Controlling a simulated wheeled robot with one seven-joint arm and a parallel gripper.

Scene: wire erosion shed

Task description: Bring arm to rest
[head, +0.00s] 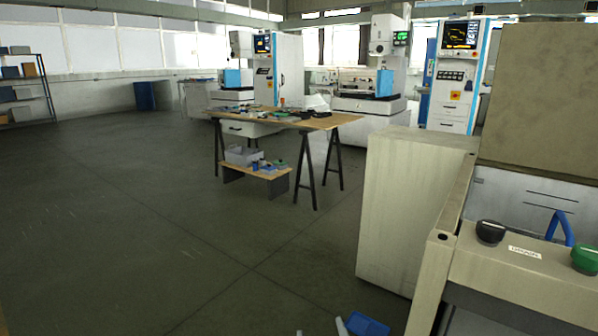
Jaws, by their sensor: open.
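Two small pale tips at the bottom edge of the head view look like the fingertips of my gripper (320,331). They stand apart with a gap between them, and nothing shows held there. The rest of the gripper and my arm is below the frame. A blue, tray-like piece (368,325) shows just right of the tips; I cannot tell whether it touches them.
A tan cabinet (410,210) and a machine panel (520,270) with black and green knobs stand close on the right. A cluttered trestle table (340,119) stands ahead. Several machines stand behind it. The dark floor (130,220) at left is clear.

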